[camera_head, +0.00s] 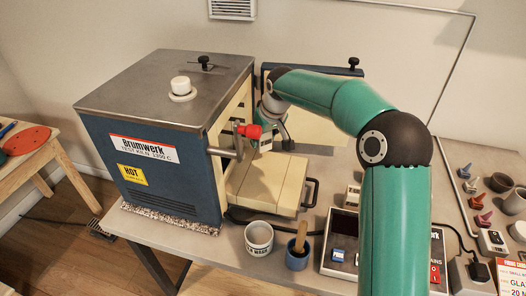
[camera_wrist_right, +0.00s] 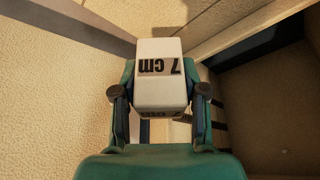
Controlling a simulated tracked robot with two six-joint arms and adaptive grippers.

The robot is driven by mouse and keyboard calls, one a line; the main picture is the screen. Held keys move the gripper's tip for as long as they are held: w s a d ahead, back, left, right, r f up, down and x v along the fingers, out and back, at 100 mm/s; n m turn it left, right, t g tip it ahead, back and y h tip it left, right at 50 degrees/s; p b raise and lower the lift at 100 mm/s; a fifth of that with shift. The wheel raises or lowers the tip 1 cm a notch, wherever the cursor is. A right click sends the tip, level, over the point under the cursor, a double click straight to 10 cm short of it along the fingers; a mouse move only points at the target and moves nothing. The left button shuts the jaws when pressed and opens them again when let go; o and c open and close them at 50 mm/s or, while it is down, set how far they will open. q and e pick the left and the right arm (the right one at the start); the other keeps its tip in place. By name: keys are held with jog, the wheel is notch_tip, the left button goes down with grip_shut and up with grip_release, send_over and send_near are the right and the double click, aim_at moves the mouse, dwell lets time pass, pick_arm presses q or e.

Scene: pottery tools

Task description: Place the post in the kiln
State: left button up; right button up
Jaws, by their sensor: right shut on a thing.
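The post is a white block marked "7 cm", seen in the right wrist view (camera_wrist_right: 158,75) between my two fingers. My right gripper (camera_wrist_right: 160,93) is shut on it. The kiln (camera_head: 160,120) is a blue box with a grey top at the left of the head view, with its cream-edged opening facing right. In the head view my right gripper (camera_head: 270,118) is at the opening, above a cream slab (camera_head: 262,187); the post is mostly hidden there. I cannot tell whether the post touches anything. My left gripper is not in view.
A red knob (camera_head: 250,131) on a metal rod stands close to my gripper. A white cup (camera_head: 259,238) and a blue cup with a wooden tool (camera_head: 298,256) stand at the front. A control box (camera_head: 342,243) and small pots (camera_head: 501,182) are at the right.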

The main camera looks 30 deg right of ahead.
aim_at(263, 150)
jog(key=shift+f, duration=2.4)
jog(key=o, duration=1.3)
jog(key=shift+r, duration=0.1)
jog(key=b+v, duration=0.1)
jog(key=v, duration=1.1)
jog(key=shift+s, duration=0.1)
